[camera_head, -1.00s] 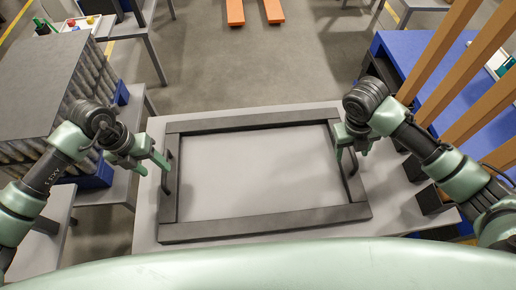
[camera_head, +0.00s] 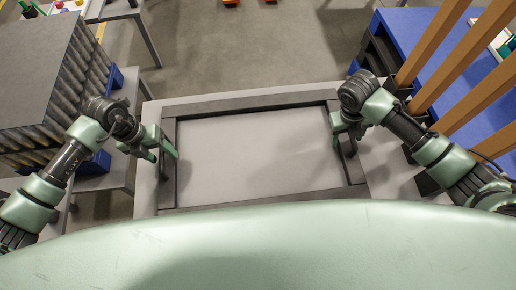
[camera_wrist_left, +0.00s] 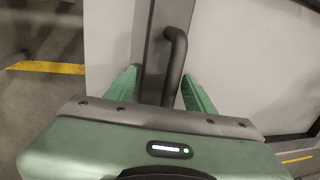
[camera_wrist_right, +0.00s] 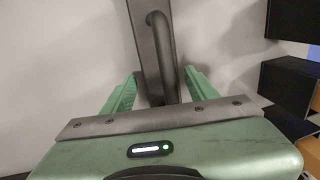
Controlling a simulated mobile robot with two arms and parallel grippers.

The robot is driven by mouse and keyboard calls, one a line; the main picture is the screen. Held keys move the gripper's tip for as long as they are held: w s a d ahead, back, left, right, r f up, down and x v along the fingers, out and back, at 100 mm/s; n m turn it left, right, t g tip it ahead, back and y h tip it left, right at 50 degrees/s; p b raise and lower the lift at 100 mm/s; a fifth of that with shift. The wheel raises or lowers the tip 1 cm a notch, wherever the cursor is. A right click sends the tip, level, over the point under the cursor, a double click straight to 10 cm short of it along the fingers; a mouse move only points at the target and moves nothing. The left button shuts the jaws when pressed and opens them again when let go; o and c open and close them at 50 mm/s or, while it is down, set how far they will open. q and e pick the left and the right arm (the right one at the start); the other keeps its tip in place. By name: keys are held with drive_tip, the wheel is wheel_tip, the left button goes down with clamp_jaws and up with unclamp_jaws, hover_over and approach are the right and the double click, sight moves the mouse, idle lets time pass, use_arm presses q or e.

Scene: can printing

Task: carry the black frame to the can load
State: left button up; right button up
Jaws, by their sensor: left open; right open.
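The black frame (camera_head: 250,103) lies flat on a light grey table (camera_head: 147,172) in front of me. It is a rectangle with an open middle and a handle on each short side. My left gripper (camera_head: 167,153) is open at the left side; in the left wrist view the left handle (camera_wrist_left: 176,60) stands between its fingers (camera_wrist_left: 160,88). My right gripper (camera_head: 346,142) is open at the right side; in the right wrist view the right handle (camera_wrist_right: 162,45) stands between its fingers (camera_wrist_right: 158,88). Neither gripper is closed on a handle.
A stack of cans with a grey top (camera_head: 40,70) stands at the left on a blue pallet. At the right are a blue surface (camera_head: 415,35) and several upright orange-brown posts (camera_head: 433,45). Open grey floor (camera_head: 270,50) lies beyond the table.

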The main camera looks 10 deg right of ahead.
use_arm(q)
drive_tip(key=shift+d+f, duration=0.15)
drive_tip(key=shift+f, duration=0.85)
use_arm(e)
drive_tip(key=shift+d+f, duration=0.15)
drive_tip(key=shift+f, duration=0.85)
use_arm(q)
clamp_jaws()
use_arm(e)
clamp_jaws()
use_arm(q)
drive_tip(key=shift+r, duration=0.15)
use_arm(e)
drive_tip(key=shift+r, duration=0.1)
